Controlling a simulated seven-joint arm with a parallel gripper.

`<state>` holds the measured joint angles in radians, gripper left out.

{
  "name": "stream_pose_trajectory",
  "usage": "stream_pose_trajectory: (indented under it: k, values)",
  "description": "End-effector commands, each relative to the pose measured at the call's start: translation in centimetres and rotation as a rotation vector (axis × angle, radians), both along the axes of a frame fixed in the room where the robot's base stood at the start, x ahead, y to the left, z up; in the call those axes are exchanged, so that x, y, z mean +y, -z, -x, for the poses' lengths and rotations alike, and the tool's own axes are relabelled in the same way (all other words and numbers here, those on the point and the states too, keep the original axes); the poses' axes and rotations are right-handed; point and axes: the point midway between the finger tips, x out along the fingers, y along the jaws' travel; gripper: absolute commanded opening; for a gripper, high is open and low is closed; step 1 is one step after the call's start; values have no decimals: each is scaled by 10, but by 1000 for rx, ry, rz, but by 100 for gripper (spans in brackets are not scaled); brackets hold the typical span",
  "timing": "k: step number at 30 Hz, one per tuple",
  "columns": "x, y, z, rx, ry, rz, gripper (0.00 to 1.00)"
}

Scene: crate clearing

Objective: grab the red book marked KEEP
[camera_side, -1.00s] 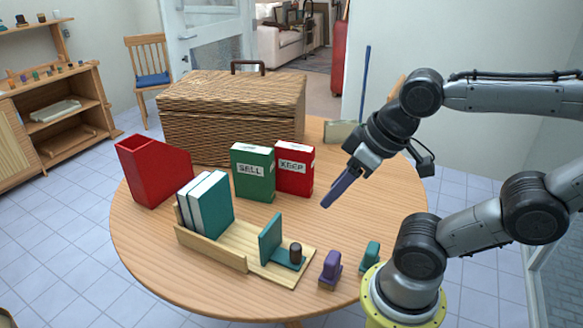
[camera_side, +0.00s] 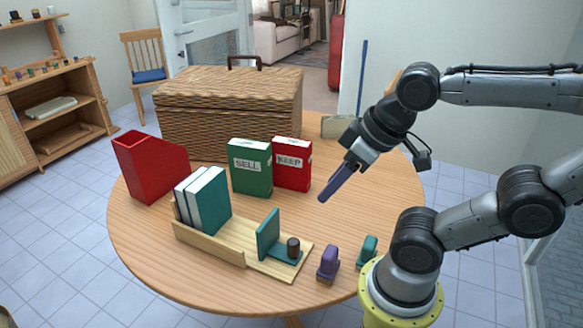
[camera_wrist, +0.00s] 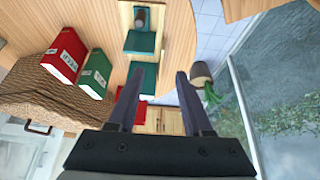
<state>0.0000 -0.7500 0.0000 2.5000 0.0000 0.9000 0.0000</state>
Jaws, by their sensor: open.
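The red book marked KEEP (camera_side: 292,164) stands upright on the round table, label towards the side camera. The green book marked SELL (camera_side: 251,168) stands just left of it. My gripper (camera_side: 322,199) is to the right of the red book and nearer the camera, apart from it, fingers pointing down and left. In the wrist view my gripper (camera_wrist: 156,85) is open with nothing held. There the red book (camera_wrist: 62,57) and the green book (camera_wrist: 98,72) lie left of the fingers.
A wicker hamper (camera_side: 229,115) stands behind the books. A red file holder (camera_side: 150,167) is at the left. A wooden rack (camera_side: 211,244) holds several books and a teal bookend (camera_side: 269,235). Purple (camera_side: 328,262) and teal (camera_side: 367,250) small items stand at the table's front right.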

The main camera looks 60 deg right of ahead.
Motion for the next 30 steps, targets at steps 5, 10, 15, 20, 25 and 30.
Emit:
stream_pose_trajectory:
  k: [5, 10, 15, 20, 25, 30]
  values:
    - [0, 0, 0, 0, 0, 0, 77]
    - [0, 0, 0, 0, 0, 0, 90]
    - [0, 0, 0, 0, 2, -1, 90]
    - [0, 0, 0, 1, 90, -50, 90]
    - [8, -26, -15, -45, 380, -258, 90]
    - [7, -63, -62, -38, 799, -532, 90]
